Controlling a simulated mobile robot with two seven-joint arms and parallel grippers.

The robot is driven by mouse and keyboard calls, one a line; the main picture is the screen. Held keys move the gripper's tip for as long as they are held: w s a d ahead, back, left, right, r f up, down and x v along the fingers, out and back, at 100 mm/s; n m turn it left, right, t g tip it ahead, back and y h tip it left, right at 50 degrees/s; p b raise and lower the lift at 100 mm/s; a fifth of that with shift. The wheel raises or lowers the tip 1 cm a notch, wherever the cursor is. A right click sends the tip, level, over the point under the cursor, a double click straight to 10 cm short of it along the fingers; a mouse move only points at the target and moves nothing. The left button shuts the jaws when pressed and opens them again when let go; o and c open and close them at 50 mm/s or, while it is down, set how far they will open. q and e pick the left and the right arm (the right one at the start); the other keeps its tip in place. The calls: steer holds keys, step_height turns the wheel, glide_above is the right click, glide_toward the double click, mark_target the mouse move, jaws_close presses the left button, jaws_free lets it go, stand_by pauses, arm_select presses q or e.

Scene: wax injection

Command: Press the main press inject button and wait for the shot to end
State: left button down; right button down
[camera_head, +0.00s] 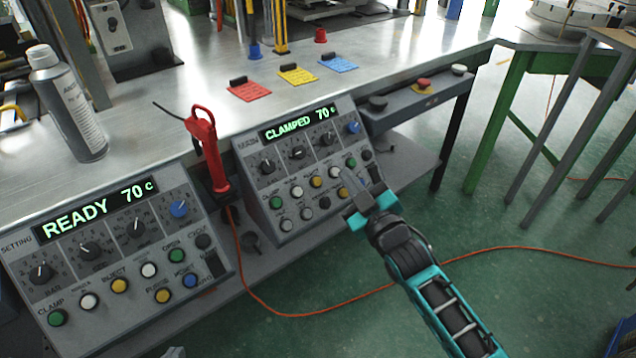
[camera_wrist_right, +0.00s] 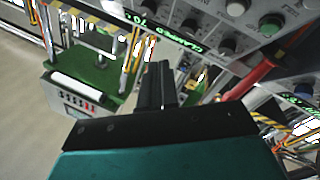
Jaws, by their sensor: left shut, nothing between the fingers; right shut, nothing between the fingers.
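Two grey control panels stand along the bench front. The right panel (camera_head: 290,160) has a lit display (camera_head: 298,123) reading CLAMPED 70 C, with knobs and several coloured buttons, including a yellow button (camera_head: 316,181). The left panel's display (camera_head: 98,208) reads READY 70 C, and its yellow button (camera_head: 119,285) is labelled INJECT. My right gripper (camera_head: 348,178) is shut and empty, its fingertips over the right side of the right panel's buttons. I cannot tell whether they touch one. The right wrist view shows its shut fingers (camera_wrist_right: 157,82) and the panel's display (camera_wrist_right: 170,30). My left gripper is out of view.
A red-handled tool (camera_head: 205,145) stands between the panels. A spray can (camera_head: 68,105) and red, yellow and blue pads (camera_head: 249,91) are on the metal bench. A side box (camera_head: 420,95) carries a red button. An orange cable (camera_head: 300,313) crosses the floor.

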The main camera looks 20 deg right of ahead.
mark_target(317, 181)
steer(key=w+f+b, duration=0.2)
steer(key=w+a+f+b, duration=0.1)
steer(key=w+b, duration=0.1)
steer(key=b, duration=0.1)
steer(key=w+a+f+b, duration=0.1)
steer(key=w+f+b, duration=0.1)
steer(key=b, duration=0.1)
steer(key=shift+a+f, duration=0.1)
steer(key=shift+f, duration=0.25)
steer(key=shift+w, duration=0.15)
stand_by(1.6)
steer(key=shift+w+a+f, duration=0.1)
steer(key=shift+w+a+f, duration=0.1)
steer(key=shift+w+f, duration=0.1)
